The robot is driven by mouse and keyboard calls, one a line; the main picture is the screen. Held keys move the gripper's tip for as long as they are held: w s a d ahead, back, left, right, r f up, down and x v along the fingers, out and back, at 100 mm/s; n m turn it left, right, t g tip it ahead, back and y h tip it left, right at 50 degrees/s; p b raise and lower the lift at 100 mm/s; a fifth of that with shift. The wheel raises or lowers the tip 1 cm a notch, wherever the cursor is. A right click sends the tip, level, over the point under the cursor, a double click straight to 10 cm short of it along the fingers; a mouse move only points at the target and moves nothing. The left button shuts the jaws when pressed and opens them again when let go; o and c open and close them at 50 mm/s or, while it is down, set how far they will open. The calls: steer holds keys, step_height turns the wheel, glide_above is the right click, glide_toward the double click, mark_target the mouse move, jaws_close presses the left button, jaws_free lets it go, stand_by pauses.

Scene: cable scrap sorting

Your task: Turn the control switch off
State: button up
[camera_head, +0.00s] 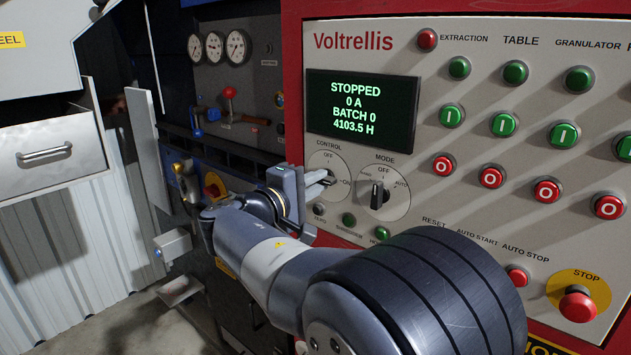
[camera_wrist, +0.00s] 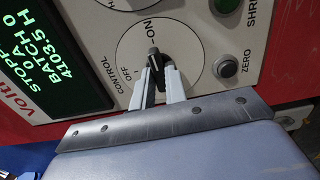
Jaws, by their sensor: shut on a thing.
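The control switch is a round pale dial (camera_head: 325,159) with OFF at its top and ON at its right, on the grey panel left of the mode switch. In the wrist view its dark knob (camera_wrist: 154,54) points toward ON. My gripper (camera_head: 322,181) reaches the dial from the left in the head view. In the wrist view its two pale fingers (camera_wrist: 158,72) are shut on the knob, one on each side. In the head view the fingers hide most of the knob.
The mode switch (camera_head: 378,194) is close on the right. A small dark zero button (camera_wrist: 227,68) and a green button (camera_head: 349,219) lie below the dial. The display (camera_head: 361,110) reads STOPPED. A red stop button (camera_head: 578,303) is at lower right.

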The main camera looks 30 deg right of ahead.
steer(key=shift+n+p, duration=1.55)
steer(key=shift+n, duration=0.15)
steer(key=shift+n+p, duration=1.8)
steer(key=shift+p, duration=0.3)
